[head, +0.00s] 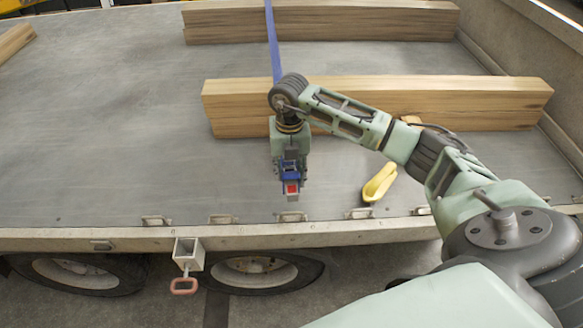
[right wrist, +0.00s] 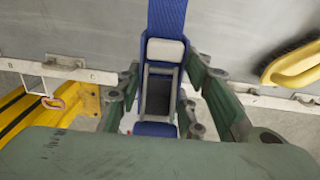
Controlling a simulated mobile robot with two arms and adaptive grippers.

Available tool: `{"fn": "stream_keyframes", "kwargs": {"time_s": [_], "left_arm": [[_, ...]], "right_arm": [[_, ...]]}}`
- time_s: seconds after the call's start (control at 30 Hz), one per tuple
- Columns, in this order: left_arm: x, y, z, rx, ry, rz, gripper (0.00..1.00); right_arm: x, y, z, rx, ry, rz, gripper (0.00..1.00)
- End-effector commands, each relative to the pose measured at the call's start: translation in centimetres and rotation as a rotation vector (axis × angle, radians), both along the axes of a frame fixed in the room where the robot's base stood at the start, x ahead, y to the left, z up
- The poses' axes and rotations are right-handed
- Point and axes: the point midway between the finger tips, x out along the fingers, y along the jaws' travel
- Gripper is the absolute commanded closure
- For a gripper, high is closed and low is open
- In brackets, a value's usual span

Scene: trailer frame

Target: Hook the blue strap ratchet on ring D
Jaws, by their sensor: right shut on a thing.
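My right gripper (head: 290,167) points down and is shut on the blue strap ratchet (head: 292,188), above the deck near its front edge. In the right wrist view the ratchet (right wrist: 164,52) sits between the fingers, with the blue strap (right wrist: 166,14) running away from it. In the head view the strap (head: 271,40) stretches back across the beams. Several metal rings line the deck edge, among them one left of the gripper (head: 222,219), one below it (head: 290,216) and one right of it (head: 358,213). In the wrist view a letter B shows beside a ring (right wrist: 64,61); no D is readable. My left gripper is not in view.
A yellow-handled brush (head: 379,183) lies on the deck right of the gripper. A near wooden beam (head: 440,103) and far beams (head: 330,20) lie behind. A square socket with a red-handled pin (head: 188,253) hangs below the edge.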

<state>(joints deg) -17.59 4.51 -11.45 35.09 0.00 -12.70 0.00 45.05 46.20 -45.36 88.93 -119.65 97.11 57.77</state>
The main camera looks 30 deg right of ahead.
Motion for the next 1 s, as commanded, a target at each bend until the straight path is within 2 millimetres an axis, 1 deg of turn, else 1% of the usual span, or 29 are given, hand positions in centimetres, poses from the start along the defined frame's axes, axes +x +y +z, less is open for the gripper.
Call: {"fn": "stream_keyframes", "kwargs": {"time_s": [0.1, 0.27, 0.47, 0.73, 1.0], "left_arm": [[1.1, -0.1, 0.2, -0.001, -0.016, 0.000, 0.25], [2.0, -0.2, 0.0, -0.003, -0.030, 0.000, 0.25], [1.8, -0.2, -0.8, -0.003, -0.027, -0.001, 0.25], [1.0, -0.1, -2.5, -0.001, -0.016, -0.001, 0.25], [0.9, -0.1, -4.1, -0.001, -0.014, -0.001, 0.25]], "right_arm": [[0.1, -0.6, -0.3, 0.000, -0.001, -0.094, 1.00], [0.1, -0.7, -0.7, 0.000, -0.002, -0.121, 1.00], [0.1, -0.7, -1.8, 0.000, -0.001, -0.118, 1.00], [0.1, -0.6, -3.9, 0.000, -0.001, -0.116, 1.00], [0.1, -0.6, -6.0, 0.000, -0.001, -0.116, 1.00]]}}
